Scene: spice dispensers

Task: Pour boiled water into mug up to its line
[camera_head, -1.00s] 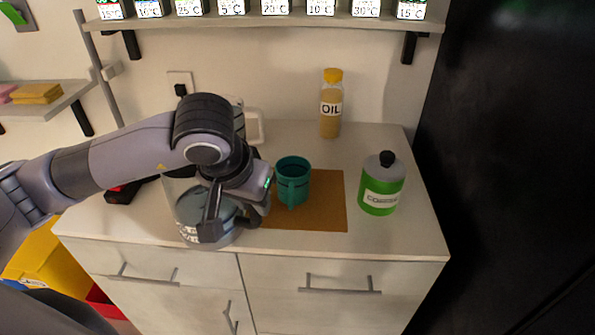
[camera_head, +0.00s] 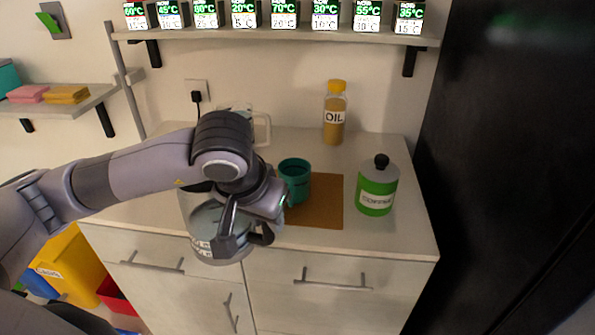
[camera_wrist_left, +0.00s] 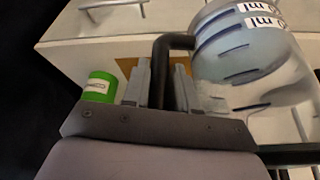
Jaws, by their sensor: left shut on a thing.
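The teal mug (camera_head: 294,180) stands upright on a brown mat (camera_head: 322,210) on the counter. My left gripper (camera_head: 246,238) is shut on the black handle of a clear, bluish jug (camera_head: 206,245) with measuring labels, left of and in front of the mug. The jug is apart from the mug, and its base overlaps the counter's front edge in the picture. In the left wrist view the black handle (camera_wrist_left: 160,58) runs between the fingers to the jug (camera_wrist_left: 250,50). The mug's line and the water level cannot be made out. My right gripper is not in view.
A green coffee canister (camera_head: 377,187) stands right of the mat, and an oil bottle (camera_head: 335,112) at the back. A pale handled thing (camera_head: 264,129) is partly hidden behind my arm. A shelf (camera_head: 290,36) carries several temperature displays. The mat's front right is clear.

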